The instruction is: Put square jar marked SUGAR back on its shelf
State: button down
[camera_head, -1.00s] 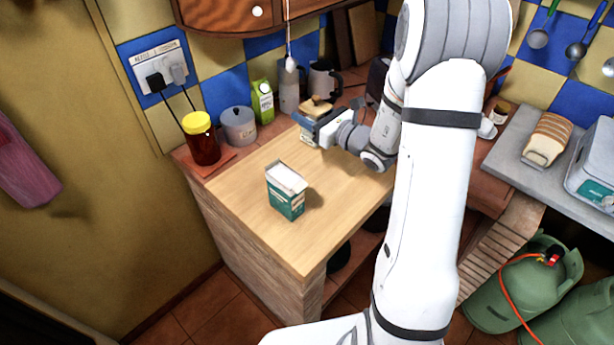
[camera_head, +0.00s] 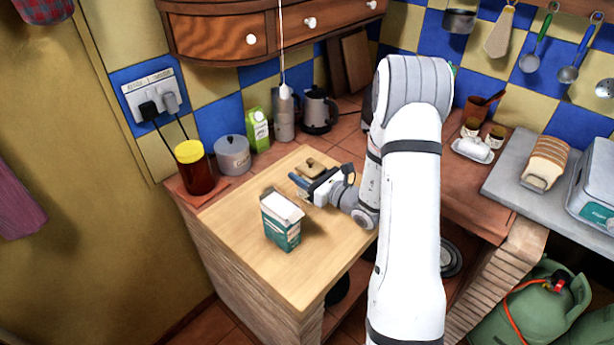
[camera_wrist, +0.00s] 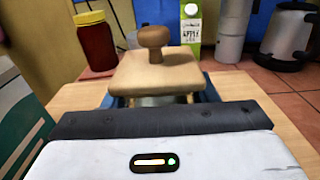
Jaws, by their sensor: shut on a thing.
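The square jar has a pale wooden lid (camera_wrist: 156,72) with a round knob, which fills the middle of the wrist view. In the head view its lid (camera_head: 311,165) shows just behind my gripper (camera_head: 303,186). My gripper is shut on the jar, with its blue fingers on either side below the lid. Most of the jar's body and any SUGAR marking are hidden. The jar looks upright, over the wooden worktop (camera_head: 225,222). I cannot tell whether its base touches the wood. I cannot pick out its shelf for certain.
A green and white box (camera_head: 282,222) stands close to the left of my gripper. A yellow-lidded red jar (camera_head: 197,170), grey pot (camera_head: 233,156), green carton (camera_head: 257,130) and kettle (camera_head: 318,110) stand behind. A wooden cabinet (camera_head: 215,38) hangs above. A cord dangles near the carton.

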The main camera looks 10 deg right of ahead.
jog(key=shift+f, duration=0.7)
jog(key=shift+f, duration=0.15)
jog(key=c, duration=0.6)
grip_release()
